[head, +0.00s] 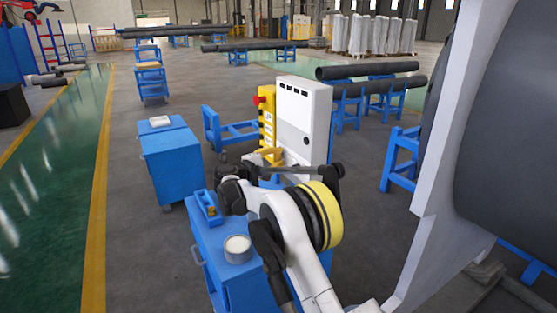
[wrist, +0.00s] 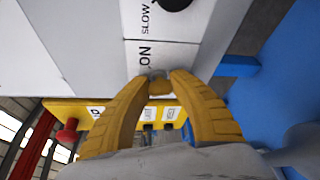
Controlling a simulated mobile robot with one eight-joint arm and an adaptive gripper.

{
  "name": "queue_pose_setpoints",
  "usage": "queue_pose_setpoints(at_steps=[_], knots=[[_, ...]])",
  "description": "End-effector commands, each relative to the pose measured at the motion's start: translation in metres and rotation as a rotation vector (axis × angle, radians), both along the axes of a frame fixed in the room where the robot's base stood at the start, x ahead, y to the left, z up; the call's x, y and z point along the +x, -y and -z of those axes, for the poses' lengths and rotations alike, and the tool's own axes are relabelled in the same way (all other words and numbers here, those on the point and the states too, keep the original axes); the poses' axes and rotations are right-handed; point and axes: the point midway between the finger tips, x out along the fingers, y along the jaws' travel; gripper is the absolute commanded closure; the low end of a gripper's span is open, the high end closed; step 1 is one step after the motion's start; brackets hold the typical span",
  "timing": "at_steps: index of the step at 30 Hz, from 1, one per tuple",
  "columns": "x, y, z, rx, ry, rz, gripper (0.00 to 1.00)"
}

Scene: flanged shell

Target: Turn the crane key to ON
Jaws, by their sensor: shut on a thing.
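The fingertips are at the white panel (wrist: 160,58), just beside a label reading "ON" (wrist: 145,58). A label reading "SLOW" (wrist: 146,18) is farther up the panel. The key's turned angle cannot be told, and the key is hidden in the head view.
A yellow control unit (head: 267,118) with a red button (head: 257,100) is beside the white box. A blue cabinet (head: 205,240) carrying a white round container (head: 237,247) stands below my arm. A large dark cylinder with a pale flange (head: 450,120) blocks the right side.

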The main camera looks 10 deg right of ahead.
Motion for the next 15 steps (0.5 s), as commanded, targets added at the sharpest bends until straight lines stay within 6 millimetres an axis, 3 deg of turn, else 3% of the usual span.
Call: queue_pose_setpoints(at_steps=[15], knots=[[0.0009, -0.0007, 0.0022, 0.149, 0.464, -0.003, 1.0]])
